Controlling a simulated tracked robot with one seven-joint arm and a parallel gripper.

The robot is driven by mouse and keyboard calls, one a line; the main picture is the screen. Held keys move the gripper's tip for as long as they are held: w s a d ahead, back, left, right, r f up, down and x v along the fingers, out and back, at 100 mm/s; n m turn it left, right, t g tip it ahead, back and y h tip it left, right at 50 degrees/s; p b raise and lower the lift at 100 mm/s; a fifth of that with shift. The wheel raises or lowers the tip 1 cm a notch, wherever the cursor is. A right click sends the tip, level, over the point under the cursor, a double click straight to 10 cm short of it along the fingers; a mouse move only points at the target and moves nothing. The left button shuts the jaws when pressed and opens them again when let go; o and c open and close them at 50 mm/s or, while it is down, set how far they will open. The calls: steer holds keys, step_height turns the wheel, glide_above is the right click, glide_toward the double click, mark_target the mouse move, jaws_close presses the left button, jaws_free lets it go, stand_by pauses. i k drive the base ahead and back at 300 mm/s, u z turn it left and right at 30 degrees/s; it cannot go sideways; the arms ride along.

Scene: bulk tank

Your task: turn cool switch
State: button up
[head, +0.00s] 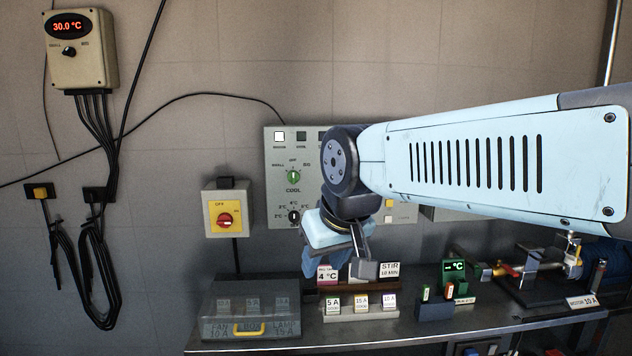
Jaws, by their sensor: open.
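The cool switch (293,176) is a green round knob with a light pointer on the grey control panel (275,150), with the word COOL below it. Its pointer looks upright, toward OFF. My gripper (345,268) is open and points down, to the right of and below the knob, in front of the panel's lower part. It is apart from the knob, and nothing shows between its fingers. My arm hides the panel's right side. A black temperature dial (294,216) sits below the cool switch.
A red and yellow main switch (225,219) is on the wall left of the panel. A thermostat box (80,48) reads 30.0 °C. The bench (440,325) below holds a clear case (250,308), fuse blocks (361,305) and label cards (389,269).

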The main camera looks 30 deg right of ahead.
mark_target(294, 176)
steer(key=z, duration=0.8)
steer(key=k, duration=0.7)
steer(key=z, duration=0.45)
steer(key=i, duration=1)
steer(key=u, duration=0.1)
